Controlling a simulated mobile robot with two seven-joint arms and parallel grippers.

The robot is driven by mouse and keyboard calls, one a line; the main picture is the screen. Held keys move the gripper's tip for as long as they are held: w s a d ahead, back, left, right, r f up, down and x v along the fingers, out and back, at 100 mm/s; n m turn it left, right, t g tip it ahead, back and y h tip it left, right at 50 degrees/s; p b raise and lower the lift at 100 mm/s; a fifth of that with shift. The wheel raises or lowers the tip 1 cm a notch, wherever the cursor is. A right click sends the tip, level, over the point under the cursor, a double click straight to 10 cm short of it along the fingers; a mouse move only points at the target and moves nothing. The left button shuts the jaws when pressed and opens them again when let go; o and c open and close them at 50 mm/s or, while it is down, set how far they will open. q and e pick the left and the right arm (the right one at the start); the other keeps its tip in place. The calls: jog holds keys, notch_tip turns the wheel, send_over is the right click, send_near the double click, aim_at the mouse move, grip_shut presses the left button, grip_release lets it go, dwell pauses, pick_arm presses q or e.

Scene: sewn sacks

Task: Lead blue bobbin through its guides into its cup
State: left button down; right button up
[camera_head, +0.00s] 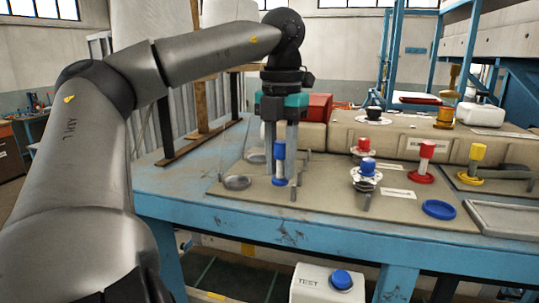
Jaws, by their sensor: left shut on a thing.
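The blue bobbin (279,151) has a blue top, a pale shaft and a blue foot, and stands upright on or just above the grey-brown board. My left gripper (281,176) reaches down from above, its two long grey fingers on either side of the bobbin, shut on it. A flat blue ring-like cup (438,209) lies at the board's front right. Between them stand a blue-capped post (367,167) and a red-capped post (364,145) with pale discs, perhaps guides. My right gripper is not in view.
A red bobbin (426,150) and a yellow bobbin (477,152) stand to the right. A grey tray (507,219) sits at the right edge. The blue table edge (280,228) runs in front, with a TEST button box (312,287) below.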

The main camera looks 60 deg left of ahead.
pick_arm(q)
jog(key=shift+w+d+p, duration=0.45)
jog(key=shift+w+d, duration=0.9)
jog(key=shift+d, duration=0.25)
jog(key=shift+w+d+p, duration=0.25)
jog(key=shift+w+d, duration=1)
jog(key=shift+d, duration=0.2)
jog(key=shift+w+d+p, duration=0.25)
jog(key=shift+w+d, duration=0.95)
jog(key=shift+d, duration=0.25)
jog(key=shift+w+d+f, duration=0.1)
jog(key=shift+w+d, duration=1.5)
jog(key=shift+d, duration=0.35)
jog(key=shift+w+d+r, duration=0.1)
jog(key=shift+w+d, duration=1.55)
jog(key=shift+d, duration=0.25)
jog(key=shift+w+d+f, duration=0.1)
jog(key=shift+w+d, duration=1.5)
jog(key=shift+d, duration=0.35)
jog(key=shift+f, duration=0.45)
jog(key=c, duration=0.5)
grip_release()
jog(key=shift+c, duration=0.2)
jog(key=shift+f, duration=0.1)
